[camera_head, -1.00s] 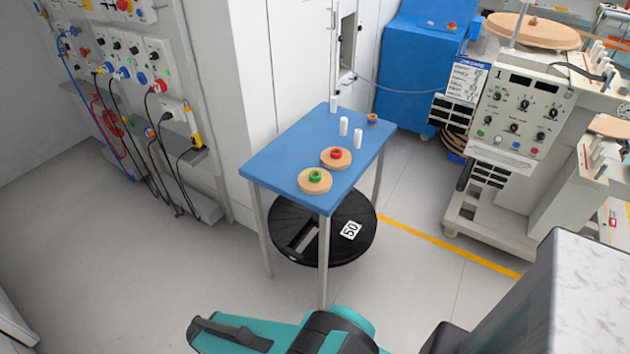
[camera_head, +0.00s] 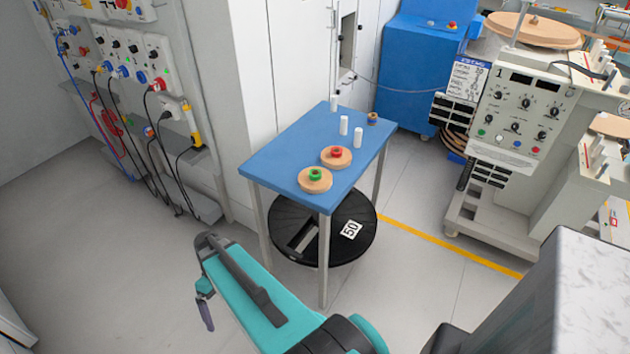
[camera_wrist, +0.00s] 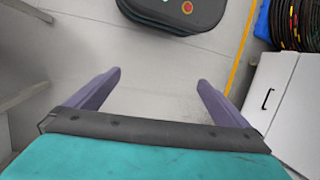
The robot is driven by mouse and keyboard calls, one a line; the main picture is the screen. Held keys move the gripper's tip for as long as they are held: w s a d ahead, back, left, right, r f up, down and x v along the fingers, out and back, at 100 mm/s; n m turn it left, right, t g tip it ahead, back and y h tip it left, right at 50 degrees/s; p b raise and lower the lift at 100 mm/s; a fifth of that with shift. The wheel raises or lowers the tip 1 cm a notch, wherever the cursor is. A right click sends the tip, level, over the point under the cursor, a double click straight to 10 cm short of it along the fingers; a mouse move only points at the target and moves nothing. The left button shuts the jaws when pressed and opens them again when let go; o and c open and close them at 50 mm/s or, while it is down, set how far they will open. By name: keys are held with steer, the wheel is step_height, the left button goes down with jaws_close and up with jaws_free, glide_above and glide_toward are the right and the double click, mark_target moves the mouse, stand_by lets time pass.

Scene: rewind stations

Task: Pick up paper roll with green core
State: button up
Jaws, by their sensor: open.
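The paper roll with the green core (camera_head: 314,187) lies flat at the near end of the blue table (camera_head: 290,150). It is a tan disc with a green ring at its middle. A similar roll with a red core (camera_head: 335,163) lies just behind it. My gripper (camera_wrist: 158,82) is open and empty in the wrist view, its two purple fingers apart above the grey floor. In the head view my gripper (camera_head: 204,308) is at the lower left, well short of the table. The wrist view does not show the rolls.
A black disc marked 50 (camera_head: 362,236) sits low between the table legs. A control machine (camera_head: 515,125) stands right. Floor left of the table is free.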

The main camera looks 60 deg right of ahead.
steer(key=w+d+r+n+t+b, duration=0.1)
steer(key=w+d+r+t, duration=0.15)
steer(key=d+r, duration=0.9)
steer(key=w+d+r+n+t, duration=0.15)
steer(key=w+d+r, duration=0.25)
steer(key=d+r, duration=0.75)
steer(key=s+d+r+m+t+h, duration=0.1)
steer(key=s+d+r, duration=0.3)
steer(key=s+d, duration=0.2)
steer(key=s+d+r+m+t+h+b, duration=0.1)
steer(key=s+d+r, duration=0.4)
steer(key=d, duration=0.5)
steer(key=s+d+r+m+t+h, duration=0.1)
steer(key=s+d+r+m, duration=0.1)
steer(key=s+d+r, duration=0.2)
steer(key=s+d, duration=0.2)
steer(key=d, duration=0.2)
steer(key=shift+s+r, duration=0.15)
steer(key=shift+s, duration=0.15)
steer(key=p, duration=0.1)
glide_above(322, 180)
steer(key=shift+f, duration=4)
steer(key=shift+f, duration=0.1)
steer(key=shift+p+x, duration=0.95)
steer(key=shift+x, duration=1.55)
